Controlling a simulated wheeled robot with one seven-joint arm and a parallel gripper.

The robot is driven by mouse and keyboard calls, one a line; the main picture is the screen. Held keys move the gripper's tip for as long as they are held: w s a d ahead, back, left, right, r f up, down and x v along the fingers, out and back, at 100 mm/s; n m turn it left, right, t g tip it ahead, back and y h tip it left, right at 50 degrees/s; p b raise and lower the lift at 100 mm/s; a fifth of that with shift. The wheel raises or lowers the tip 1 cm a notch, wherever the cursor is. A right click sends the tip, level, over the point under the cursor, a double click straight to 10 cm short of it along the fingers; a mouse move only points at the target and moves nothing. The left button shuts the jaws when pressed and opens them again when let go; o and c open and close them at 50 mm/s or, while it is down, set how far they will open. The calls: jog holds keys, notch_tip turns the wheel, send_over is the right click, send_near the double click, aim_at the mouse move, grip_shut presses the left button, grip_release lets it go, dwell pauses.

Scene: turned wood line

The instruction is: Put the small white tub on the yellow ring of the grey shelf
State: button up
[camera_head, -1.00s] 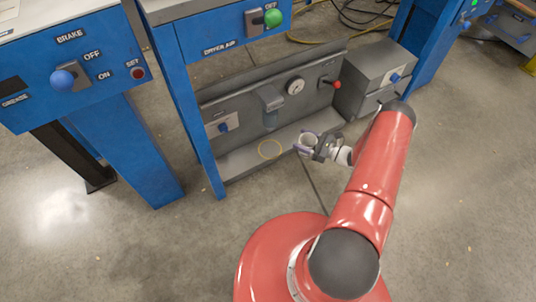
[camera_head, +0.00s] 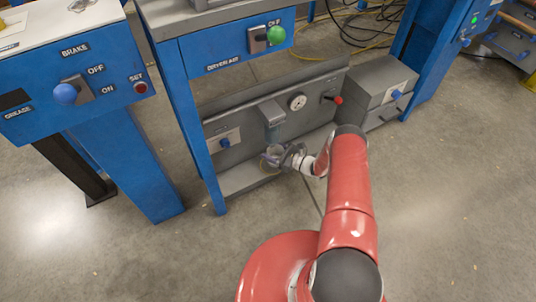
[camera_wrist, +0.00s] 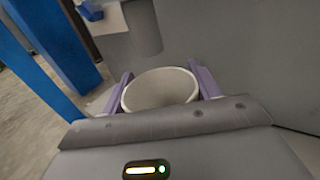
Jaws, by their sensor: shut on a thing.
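The small white tub (camera_wrist: 160,92) is open at the top and stands upright between the purple fingers of my gripper (camera_wrist: 162,80) in the wrist view. In the head view my gripper (camera_head: 281,156) reaches in from the right, shut on the tub (camera_head: 272,151). The tub is over the yellow ring (camera_head: 263,165) on the grey shelf (camera_head: 240,179). Only part of the ring shows past the tub and gripper. I cannot tell whether the tub's base touches the shelf.
A grey nozzle block (camera_head: 272,112) juts from the back panel just behind the tub. A round gauge (camera_head: 297,101) and a red-knobbed lever (camera_head: 337,100) are to its right. A blue post (camera_head: 200,150) stands left of the shelf, and grey boxes (camera_head: 385,85) stand at right.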

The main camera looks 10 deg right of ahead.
aim_at(275, 156)
jog(key=shift+w+a, duration=0.2)
jog(key=shift+a, duration=0.1)
jog(key=f, duration=0.2)
jog(key=a+f, duration=0.1)
jog(key=shift+w, duration=0.3)
jog(key=shift+d+f, duration=0.1)
jog(key=shift+f, duration=0.1)
jog(key=shift+f+b, duration=0.25)
jog(key=shift+b, duration=0.3)
jog(key=o, duration=1)
jog(key=shift+r, duration=0.1)
jog(key=shift+o, duration=0.2)
jog(key=shift+r, duration=0.1)
